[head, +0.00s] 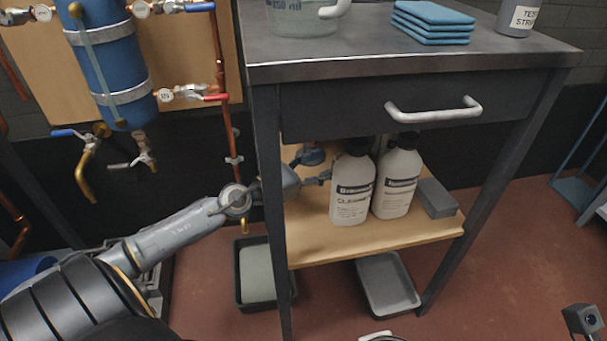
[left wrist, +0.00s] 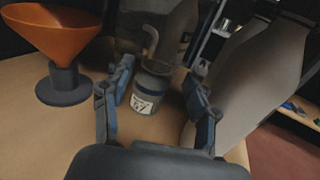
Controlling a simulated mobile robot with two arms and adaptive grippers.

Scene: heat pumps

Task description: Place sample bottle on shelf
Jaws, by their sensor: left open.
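A small grey bottle (left wrist: 150,88) with a blue band and a white label stands upright on the wooden shelf in the left wrist view. A bent spout or handle rises behind its top. My left gripper (left wrist: 153,103) is open, with one finger on each side of the bottle. I cannot tell whether either finger touches it. In the head view my left gripper (head: 319,170) reaches past the table leg, over the wooden lower shelf (head: 400,237). The small bottle is not clearly visible there.
Two white labelled bottles (head: 373,188) stand on the shelf right of the gripper, with a grey block (head: 437,198) beside them. An orange funnel (left wrist: 62,45) stands left of the gripper. The table leg (head: 271,220) is close to my arm. Trays (head: 390,285) lie below.

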